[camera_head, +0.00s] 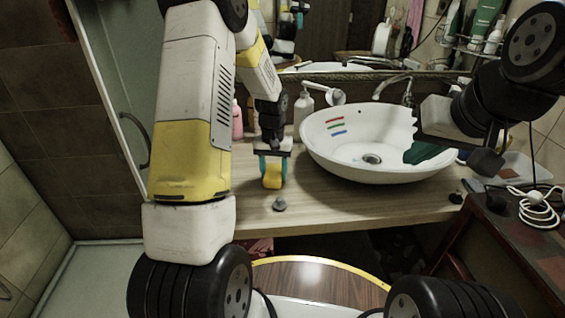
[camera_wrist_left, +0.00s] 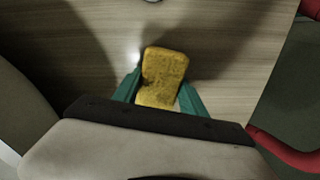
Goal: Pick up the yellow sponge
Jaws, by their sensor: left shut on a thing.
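The yellow sponge (camera_head: 272,179) is at the wooden counter, left of the basin. It stands upright between the teal fingers of my left gripper (camera_head: 273,165), which are shut on it. In the left wrist view the sponge (camera_wrist_left: 165,70) sticks out beyond the fingers of my left gripper (camera_wrist_left: 160,95), one on each side. Whether the sponge still touches the counter I cannot tell. My right arm comes in from the right over the basin's right edge.
A white vessel basin (camera_head: 345,150) with coloured stripes stands on the counter (camera_head: 320,205). A dark green thing (camera_head: 425,153) shows at its right side. A small grey stopper (camera_head: 279,204) lies near the front edge. A soap bottle (camera_head: 303,112) stands behind. A white cable (camera_head: 537,208) lies at right.

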